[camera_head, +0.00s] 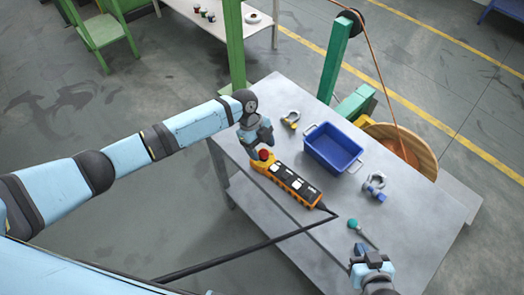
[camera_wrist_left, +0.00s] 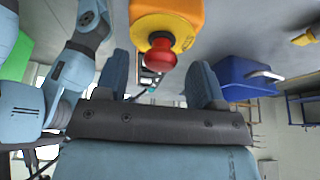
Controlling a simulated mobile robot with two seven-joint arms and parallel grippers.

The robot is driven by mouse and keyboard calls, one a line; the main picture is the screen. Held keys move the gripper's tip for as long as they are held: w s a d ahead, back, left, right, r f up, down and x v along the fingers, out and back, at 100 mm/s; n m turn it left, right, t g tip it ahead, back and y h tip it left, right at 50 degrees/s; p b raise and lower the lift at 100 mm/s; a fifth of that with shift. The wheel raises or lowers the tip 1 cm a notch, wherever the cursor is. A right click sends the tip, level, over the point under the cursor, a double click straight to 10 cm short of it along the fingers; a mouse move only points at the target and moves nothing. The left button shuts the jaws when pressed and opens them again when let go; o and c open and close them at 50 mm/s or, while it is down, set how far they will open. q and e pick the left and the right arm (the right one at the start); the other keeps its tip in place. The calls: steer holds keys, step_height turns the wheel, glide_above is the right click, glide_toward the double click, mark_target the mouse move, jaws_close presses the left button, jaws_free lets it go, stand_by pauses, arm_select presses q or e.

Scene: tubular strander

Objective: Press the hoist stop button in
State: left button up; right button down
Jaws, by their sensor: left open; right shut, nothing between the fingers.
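The orange hoist pendant (camera_head: 296,184) lies on the grey table, with black and white buttons along its top. Its red stop button (camera_head: 264,154) is a mushroom head at the end towards my left arm. My left gripper (camera_head: 259,139) is open right beside the red button. In the left wrist view the red button (camera_wrist_left: 161,54), on a yellow collar, appears between the two spread fingers. I cannot tell whether any finger touches it. My right gripper (camera_head: 372,259) is shut and empty near the table's front edge, apart from the pendant.
A blue bin (camera_head: 333,148) stands right of the pendant. Shackles (camera_head: 290,118) (camera_head: 375,187) and a teal-handled tool (camera_head: 357,227) lie on the table (camera_head: 412,214). A black cable (camera_head: 245,249) runs from the pendant off the table. A green post (camera_head: 336,58) rises behind.

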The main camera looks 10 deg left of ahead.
arm_select(q)
steer(key=shift+s+d+f, duration=0.1)
steer(key=shift+d+f, duration=0.05)
steer(key=shift+f, duration=0.15)
arm_select(e)
steer(key=shift+f, duration=0.25)
steer(key=shift+a, duration=0.1)
